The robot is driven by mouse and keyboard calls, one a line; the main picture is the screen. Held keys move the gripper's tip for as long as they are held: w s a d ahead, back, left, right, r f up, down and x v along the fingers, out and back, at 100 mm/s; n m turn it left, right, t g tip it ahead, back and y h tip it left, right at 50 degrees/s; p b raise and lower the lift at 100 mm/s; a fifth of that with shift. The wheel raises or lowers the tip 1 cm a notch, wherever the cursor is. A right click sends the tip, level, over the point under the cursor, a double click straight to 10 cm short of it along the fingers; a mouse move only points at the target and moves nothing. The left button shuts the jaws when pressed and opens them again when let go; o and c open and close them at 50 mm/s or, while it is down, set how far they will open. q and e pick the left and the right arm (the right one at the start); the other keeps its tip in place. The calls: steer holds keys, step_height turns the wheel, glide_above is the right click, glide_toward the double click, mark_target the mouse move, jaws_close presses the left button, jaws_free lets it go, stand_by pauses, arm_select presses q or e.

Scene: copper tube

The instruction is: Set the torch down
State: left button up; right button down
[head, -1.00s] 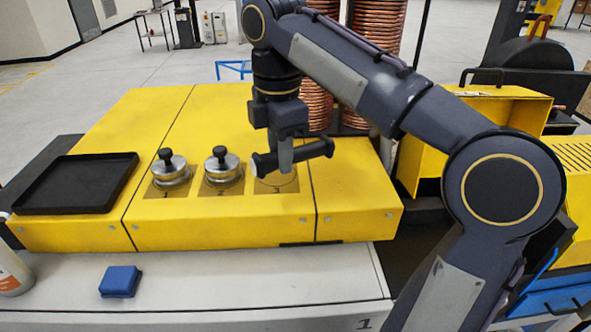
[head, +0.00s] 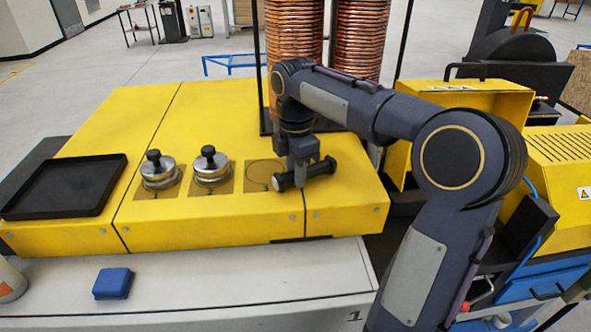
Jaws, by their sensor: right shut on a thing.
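The torch (head: 284,182) is a short dark cylinder with a wider end, held level, its left end beside the third marked square (head: 262,174) on the yellow machine top (head: 210,115). My right gripper (head: 300,178) points down and is shut on the torch near its middle. The torch is low over the yellow top near its front edge. I cannot tell whether it touches the surface. My left gripper is out of view.
Two silver weights with black knobs (head: 159,170) (head: 211,166) stand on marked squares to the left. A black tray (head: 66,187) lies farther left. A blue block (head: 113,284) sits on the pale front ledge (head: 200,300). Copper coils (head: 357,40) rise behind my arm.

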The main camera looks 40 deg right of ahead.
steer(key=shift+f, duration=0.1)
steer(key=c, duration=1.1)
jaws_free()
steer(key=shift+c, duration=0.2)
